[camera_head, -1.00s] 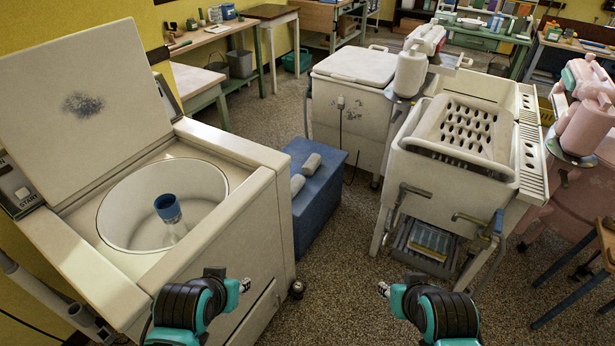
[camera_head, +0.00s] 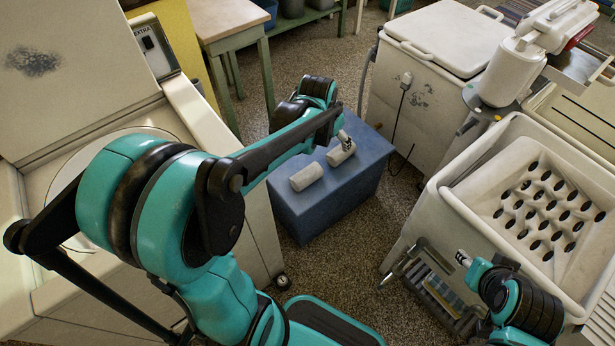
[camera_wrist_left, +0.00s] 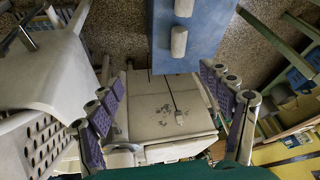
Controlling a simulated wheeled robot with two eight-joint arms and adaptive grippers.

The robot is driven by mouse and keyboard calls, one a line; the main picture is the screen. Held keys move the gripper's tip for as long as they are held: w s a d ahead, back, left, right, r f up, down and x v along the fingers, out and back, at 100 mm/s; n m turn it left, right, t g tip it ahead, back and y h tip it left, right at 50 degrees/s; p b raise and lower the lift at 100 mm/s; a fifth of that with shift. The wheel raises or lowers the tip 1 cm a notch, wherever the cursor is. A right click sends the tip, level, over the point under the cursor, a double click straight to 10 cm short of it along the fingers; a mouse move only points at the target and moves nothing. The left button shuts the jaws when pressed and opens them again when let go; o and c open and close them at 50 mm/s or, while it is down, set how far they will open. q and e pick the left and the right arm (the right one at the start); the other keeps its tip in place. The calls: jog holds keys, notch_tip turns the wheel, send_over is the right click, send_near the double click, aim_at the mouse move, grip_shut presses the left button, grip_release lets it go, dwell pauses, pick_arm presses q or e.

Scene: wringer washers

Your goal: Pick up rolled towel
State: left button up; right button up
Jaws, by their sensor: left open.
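Two pale rolled towels lie side by side, apart, on a blue box (camera_head: 300,215) on the floor. The nearer-left towel (camera_head: 307,176) is fully in view. The farther-right towel (camera_head: 341,154) is partly behind my left gripper (camera_head: 346,139) in the head view. In the left wrist view, this right towel (camera_wrist_left: 179,42) shows beyond the fingertips, and the other towel (camera_wrist_left: 183,8) is at the top edge. My left gripper (camera_wrist_left: 160,82) is open with nothing between its fingers. My right gripper (camera_head: 463,258) is beside the perforated tub; its finger opening is too small to judge.
A white lidded washer (camera_head: 425,100) stands right behind the blue box. A white tub with a perforated panel (camera_head: 455,205) is at right. An open-lidded washer (camera_head: 175,105) is at left, behind my left arm. A wooden table (camera_head: 225,18) stands behind. Speckled floor is open between them.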

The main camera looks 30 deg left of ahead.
pick_arm(q)
jog(key=w+a+f, duration=0.4)
jog(key=w+f, duration=0.2)
jog(key=w, duration=0.1)
jog(key=m+g+h+p, duration=0.1)
jog(key=m+g, duration=0.2)
send_over(306, 173)
jog(key=f, duration=1.9)
jog(key=s+f, duration=0.1)
jog(key=f, duration=0.9)
jog(key=shift+a+f, duration=0.15)
jog(key=shift+a, duration=0.05)
notch_tip(306, 173, down, 4)
jog(key=shift+f+b, duration=0.1)
jog(key=shift+b, duration=0.4)
jog(key=f+b, duration=0.1)
jog(key=w+f+b, duration=0.1)
jog(key=f, duration=0.3)
jog(key=shift+w+d+b, duration=0.15)
jog(key=shift+d+b, duration=0.2)
jog(key=shift+b, duration=0.05)
jog(key=shift+r, duration=0.15)
jog(key=c, duration=1.8)
grip_shut()
